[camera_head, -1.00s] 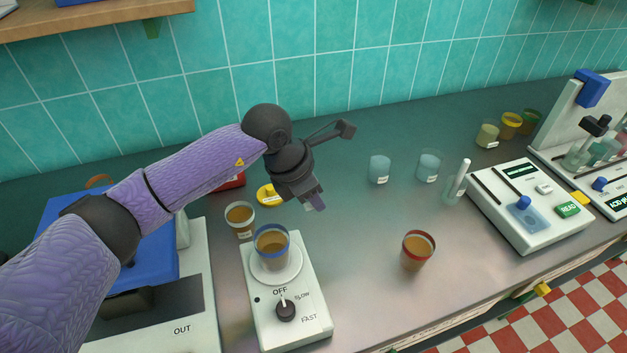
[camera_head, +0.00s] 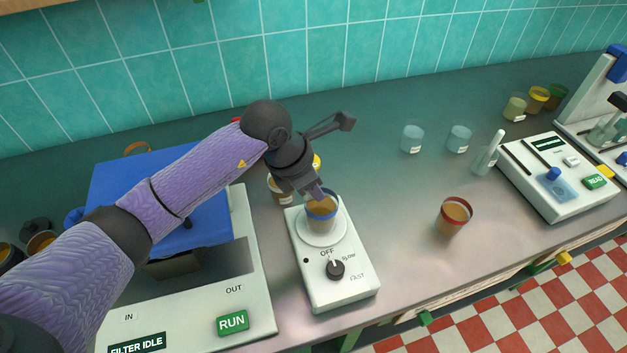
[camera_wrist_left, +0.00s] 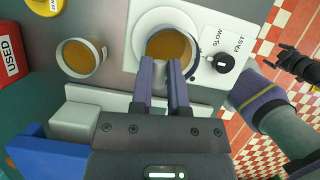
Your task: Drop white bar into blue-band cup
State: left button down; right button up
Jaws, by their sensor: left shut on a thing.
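The blue-band cup (camera_head: 313,226) holds brown liquid and stands upright on the round white plate of a stirrer. It also shows in the left wrist view (camera_wrist_left: 160,44). My left gripper (camera_head: 319,194) points down at the cup, its fingertips at or just over the mouth. In the left wrist view the fingers (camera_wrist_left: 172,70) overlap the near side of the cup. They are shut on the white bar, which is mostly hidden between them; only a small pale bit shows there. A dark part, seemingly of my right arm, shows at the right of the wrist view; its jaws are unclear.
The stirrer (camera_head: 335,285) has a knob in front, by OFF. A red-band cup (camera_head: 452,220) stands to the right, and another brown cup (camera_head: 279,192) behind left. A filter machine (camera_head: 255,290) with blue lid is left. Pale blue cups (camera_head: 412,140) stand farther back.

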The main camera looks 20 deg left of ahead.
pick_arm(q)
jog(key=c, duration=0.5)
grip_release()
jog(key=shift+c, duration=0.2)
jog(key=shift+r, duration=0.1)
jog(key=p+v, duration=0.1)
jog(key=v, duration=0.9)
